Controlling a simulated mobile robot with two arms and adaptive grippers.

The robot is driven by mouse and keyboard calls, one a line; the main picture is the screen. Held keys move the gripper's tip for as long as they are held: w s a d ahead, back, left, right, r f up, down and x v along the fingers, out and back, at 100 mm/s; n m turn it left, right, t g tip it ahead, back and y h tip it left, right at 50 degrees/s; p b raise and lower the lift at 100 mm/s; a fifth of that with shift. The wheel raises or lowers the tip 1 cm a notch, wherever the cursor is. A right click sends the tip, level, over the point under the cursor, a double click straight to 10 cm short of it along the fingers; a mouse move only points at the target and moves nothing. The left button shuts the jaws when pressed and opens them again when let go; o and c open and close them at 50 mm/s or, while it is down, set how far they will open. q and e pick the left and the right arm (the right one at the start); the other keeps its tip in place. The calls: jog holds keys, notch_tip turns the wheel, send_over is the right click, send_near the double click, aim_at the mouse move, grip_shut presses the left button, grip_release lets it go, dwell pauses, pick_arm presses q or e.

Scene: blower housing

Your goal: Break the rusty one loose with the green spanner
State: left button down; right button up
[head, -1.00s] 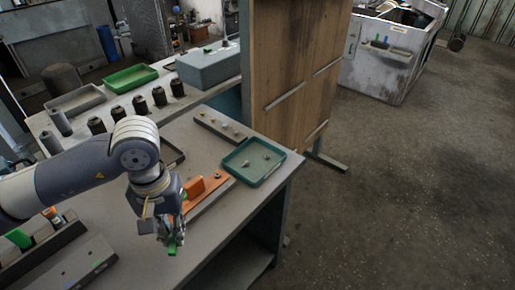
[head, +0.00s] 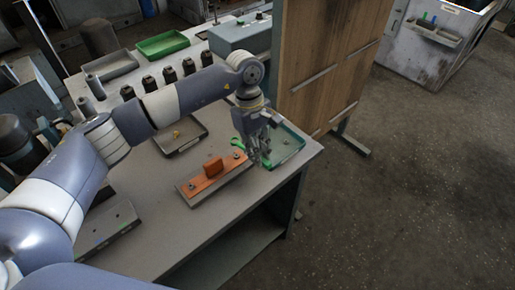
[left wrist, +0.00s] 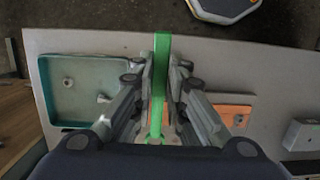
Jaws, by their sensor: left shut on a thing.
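My left gripper (head: 262,155) is shut on the green spanner (head: 238,146), beside the teal tray and to the right of the orange plate. In the left wrist view the green spanner (left wrist: 161,75) runs lengthwise between the fingers. The orange plate (head: 222,170) lies on a grey block and carries an upright orange tab (head: 213,166). One bolt (head: 192,186) shows at its left end and another bolt (head: 236,156) at its right end. I cannot tell which is rusty. The spanner is apart from both. My right gripper is out of view.
The teal tray (head: 291,148) holds small pieces and also shows in the left wrist view (left wrist: 90,68). A dark tray (head: 186,146) with a yellow piece lies behind the plate. A wooden panel (head: 325,60) stands behind the table's right end.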

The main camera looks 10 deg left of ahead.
pick_arm(q)
jog(key=shift+f, duration=0.75)
notch_tip(320, 180, down, 3)
jog(key=shift+r+b, duration=0.15)
jog(key=shift+b, duration=0.7)
jog(key=shift+f+b, duration=0.45)
jog(key=shift+b, duration=0.1)
jog(key=shift+f+b, duration=0.3)
jog(key=shift+b, duration=0.35)
jog(key=shift+s+r, duration=0.1)
jog(key=shift+b, duration=0.4)
